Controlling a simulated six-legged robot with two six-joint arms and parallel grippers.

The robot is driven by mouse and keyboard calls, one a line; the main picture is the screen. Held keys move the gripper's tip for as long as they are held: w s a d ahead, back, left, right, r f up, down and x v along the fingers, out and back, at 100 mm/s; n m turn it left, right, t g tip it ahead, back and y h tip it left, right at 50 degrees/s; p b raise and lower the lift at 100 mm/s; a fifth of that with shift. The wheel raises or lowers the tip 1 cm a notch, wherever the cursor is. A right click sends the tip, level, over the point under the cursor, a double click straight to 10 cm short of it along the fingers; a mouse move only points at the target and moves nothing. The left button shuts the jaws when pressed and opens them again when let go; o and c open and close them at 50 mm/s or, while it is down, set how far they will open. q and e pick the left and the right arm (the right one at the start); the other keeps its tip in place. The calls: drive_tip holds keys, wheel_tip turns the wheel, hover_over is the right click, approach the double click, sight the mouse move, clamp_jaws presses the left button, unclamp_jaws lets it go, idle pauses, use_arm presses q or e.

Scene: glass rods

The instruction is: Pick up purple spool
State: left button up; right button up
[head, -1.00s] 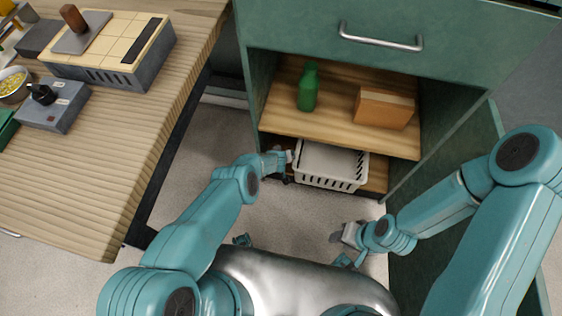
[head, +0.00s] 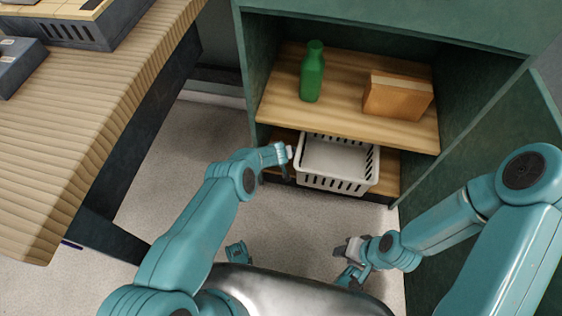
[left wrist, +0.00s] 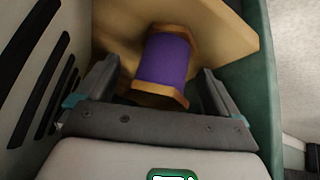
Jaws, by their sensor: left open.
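The purple spool (left wrist: 165,60) has a purple middle and tan end flanges. It shows in the left wrist view on the wooden lower shelf (left wrist: 225,35), and I cannot make it out in the head view. My left gripper (left wrist: 160,70) is open, with one finger on each side of the spool's near part; contact is not clear. In the head view my left gripper (head: 287,155) reaches into the cabinet's low opening, left of the white basket. My right gripper (head: 345,250) hangs low in front of the cabinet, and its jaws are too small to judge.
The white slotted basket (head: 337,184) stands close beside the left gripper. The green cabinet wall (left wrist: 262,100) is on the other side. The shelf above (head: 285,95) holds a green bottle (head: 312,72) and a brown box (head: 397,97). A wooden table (head: 90,110) stands at left.

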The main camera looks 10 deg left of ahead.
use_arm(q)
drive_tip(key=shift+w, duration=0.1)
drive_tip(key=c, duration=1.2)
